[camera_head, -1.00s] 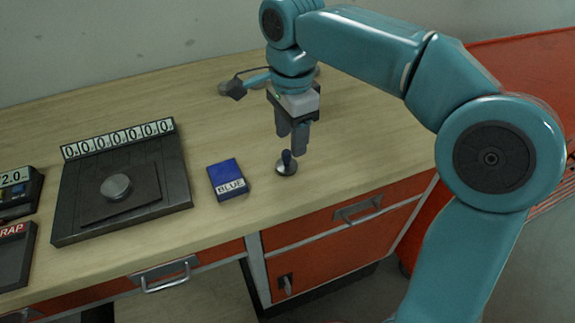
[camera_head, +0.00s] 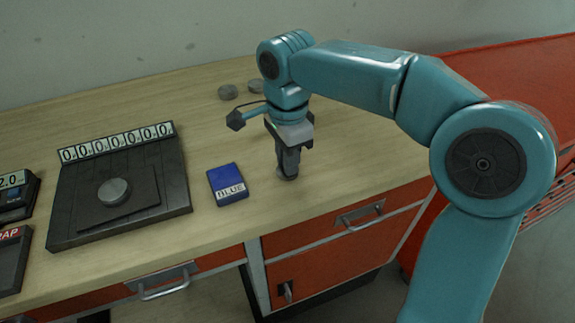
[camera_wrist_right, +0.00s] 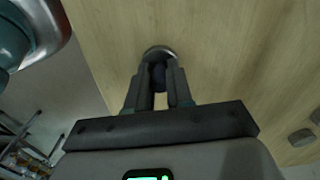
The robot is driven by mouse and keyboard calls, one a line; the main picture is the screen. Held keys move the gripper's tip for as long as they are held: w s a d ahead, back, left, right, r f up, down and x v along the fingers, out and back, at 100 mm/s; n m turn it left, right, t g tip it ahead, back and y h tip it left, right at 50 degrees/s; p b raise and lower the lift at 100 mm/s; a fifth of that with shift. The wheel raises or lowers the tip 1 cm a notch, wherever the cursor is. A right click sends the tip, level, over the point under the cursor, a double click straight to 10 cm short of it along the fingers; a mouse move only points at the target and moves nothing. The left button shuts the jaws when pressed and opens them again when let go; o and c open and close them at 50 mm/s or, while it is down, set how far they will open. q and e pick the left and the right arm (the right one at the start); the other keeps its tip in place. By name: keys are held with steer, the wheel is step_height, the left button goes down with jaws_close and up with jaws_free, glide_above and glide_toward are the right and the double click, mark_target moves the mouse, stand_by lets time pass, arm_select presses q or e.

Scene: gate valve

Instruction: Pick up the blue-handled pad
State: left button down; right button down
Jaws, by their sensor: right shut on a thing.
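The blue-handled pad stands upright on the wooden bench near its front edge, a round metal base (camera_head: 287,174) with a dark blue knob on top. My right gripper (camera_head: 288,168) has come down over it from above and is shut on the knob, which its fingers mostly hide in the head view. In the right wrist view the pad's metal base (camera_wrist_right: 158,52) shows just beyond the fingertips, with the dark knob between the fingers (camera_wrist_right: 158,78). The base appears to rest on the bench. My left gripper is not in view.
A blue box labelled BLUE (camera_head: 227,184) lies just left of the pad. A dark scale (camera_head: 70,205) with a digit display and a metal disc (camera_head: 114,191) stands further left. Two grey discs (camera_head: 228,92) lie at the back. Bare bench surrounds the right gripper.

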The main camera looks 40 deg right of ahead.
steer(key=shift+r, duration=0.1)
step_height(320, 180, up, 20)
steer(key=p, duration=0.6)
steer(key=c, duration=1.8)
jaws_free()
jaws_close()
